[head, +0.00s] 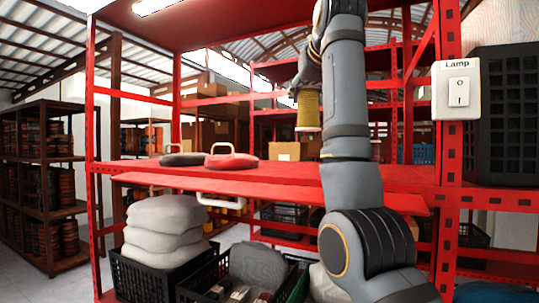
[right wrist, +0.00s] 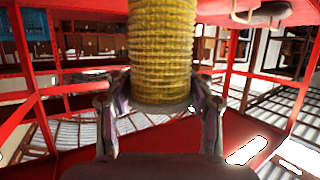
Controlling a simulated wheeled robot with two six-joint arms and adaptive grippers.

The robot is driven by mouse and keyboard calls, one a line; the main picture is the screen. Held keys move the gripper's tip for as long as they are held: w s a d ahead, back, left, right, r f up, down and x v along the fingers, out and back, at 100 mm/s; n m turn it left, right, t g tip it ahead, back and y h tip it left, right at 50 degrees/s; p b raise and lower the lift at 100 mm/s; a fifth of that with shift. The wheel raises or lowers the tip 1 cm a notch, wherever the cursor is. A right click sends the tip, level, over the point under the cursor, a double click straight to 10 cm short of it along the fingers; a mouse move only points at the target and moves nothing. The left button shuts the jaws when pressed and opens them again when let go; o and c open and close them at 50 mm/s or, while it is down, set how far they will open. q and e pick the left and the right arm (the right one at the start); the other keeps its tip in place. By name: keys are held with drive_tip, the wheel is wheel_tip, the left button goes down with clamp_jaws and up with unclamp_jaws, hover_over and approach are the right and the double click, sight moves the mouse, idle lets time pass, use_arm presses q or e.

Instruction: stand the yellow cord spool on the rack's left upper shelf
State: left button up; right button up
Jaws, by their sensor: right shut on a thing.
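The yellow cord spool (head: 308,110) hangs upright from my right gripper (head: 304,88) in the head view, above the red rack's upper shelf (head: 290,178) and clear of it. In the right wrist view the ribbed yellow spool (right wrist: 161,50) sits between the two fingers of my right gripper (right wrist: 160,92), which is shut on it. That view looks upside down. Part of the shelf is hidden behind my right arm in the head view. My left gripper is not in view.
A grey lid-like thing with a handle (head: 184,159) and a red one (head: 231,161) lie on the shelf's left part. A lamp switch (head: 459,91) is on the right post. Below stand black crates (head: 150,277) with grey sacks (head: 165,228).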

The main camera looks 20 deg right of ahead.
drive_tip(key=w+d+f+p, duration=0.2)
drive_tip(key=w+f, duration=0.1)
drive_tip(key=f, duration=0.1)
drive_tip(key=w+d+f+p, duration=0.2)
drive_tip(key=w+f, duration=0.1)
drive_tip(key=w+d+f+p, duration=0.1)
drive_tip(key=w+d+f, duration=0.1)
drive_tip(key=w+f, duration=0.1)
drive_tip(key=shift+w+d+f+p, duration=0.1)
drive_tip(key=shift+w+f+p, duration=0.3)
drive_tip(key=shift+f, duration=0.4)
drive_tip(key=shift+w+f, duration=0.1)
drive_tip(key=shift+f, duration=0.2)
drive_tip(key=o, duration=1.2)
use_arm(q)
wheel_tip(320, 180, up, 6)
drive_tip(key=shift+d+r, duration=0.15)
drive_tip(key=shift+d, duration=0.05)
use_arm(e)
drive_tip(key=shift+o, duration=1.4)
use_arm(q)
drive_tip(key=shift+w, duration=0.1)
